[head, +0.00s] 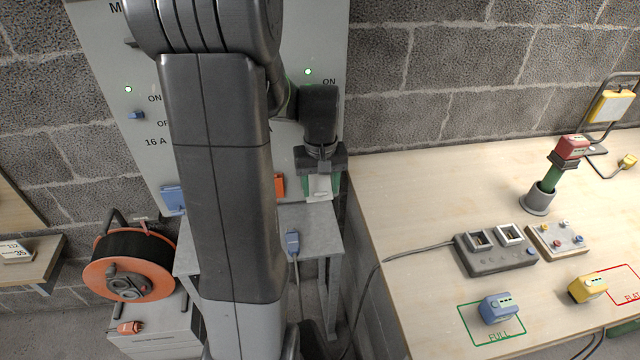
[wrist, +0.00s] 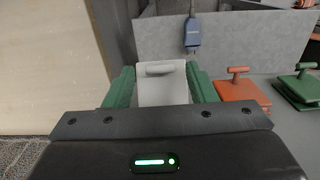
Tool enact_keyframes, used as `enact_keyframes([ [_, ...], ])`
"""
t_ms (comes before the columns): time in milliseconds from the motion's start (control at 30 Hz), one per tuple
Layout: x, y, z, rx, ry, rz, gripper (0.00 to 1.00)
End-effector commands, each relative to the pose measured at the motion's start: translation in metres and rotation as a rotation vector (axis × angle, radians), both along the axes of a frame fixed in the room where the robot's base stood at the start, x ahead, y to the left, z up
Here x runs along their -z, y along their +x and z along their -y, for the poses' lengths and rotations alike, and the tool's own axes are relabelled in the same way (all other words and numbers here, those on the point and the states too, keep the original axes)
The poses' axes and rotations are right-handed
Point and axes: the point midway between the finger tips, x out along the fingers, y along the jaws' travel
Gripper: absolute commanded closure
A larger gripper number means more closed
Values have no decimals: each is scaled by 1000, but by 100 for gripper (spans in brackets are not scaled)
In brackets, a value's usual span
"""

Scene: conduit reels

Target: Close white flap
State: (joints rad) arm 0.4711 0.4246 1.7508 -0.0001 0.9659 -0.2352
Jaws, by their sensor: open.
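The white flap (wrist: 163,90) is in the middle of the wrist view, with a raised tab at its upper end. My gripper (wrist: 162,82) is open, with one green finger on each side of the flap. Whether the fingers touch it I cannot tell. In the head view the white flap (head: 319,187) shows just below my gripper (head: 320,180), in front of the grey wall panel (head: 105,60). My gripper hides part of the flap, and its exact angle is unclear.
An orange flap (wrist: 238,90) and a green flap (wrist: 300,90) lie right of the white one in the wrist view. A blue plug (head: 292,242) rests on a grey stand (head: 325,225) below. The wooden workbench (head: 400,200) is close on the right.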

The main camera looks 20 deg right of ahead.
Motion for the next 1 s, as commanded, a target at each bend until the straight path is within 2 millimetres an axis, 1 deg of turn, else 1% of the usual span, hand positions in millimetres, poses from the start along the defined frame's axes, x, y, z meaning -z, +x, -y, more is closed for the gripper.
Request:
enact_keyframes([
  [267, 3, 0, 0, 0, 0, 0, 49],
  [300, 2, 0, 0, 0, 0, 0, 53],
  [367, 2, 0, 0, 0, 0, 0, 65],
  [400, 2, 0, 0, 0, 0, 0, 73],
  [533, 2, 0, 0, 0, 0, 0, 98],
  [567, 2, 0, 0, 0, 0, 0, 100],
  [833, 5, 0, 0, 1, -4, 17, 100],
  [1000, 11, -1, 0, 1, -18, 75, 100],
])
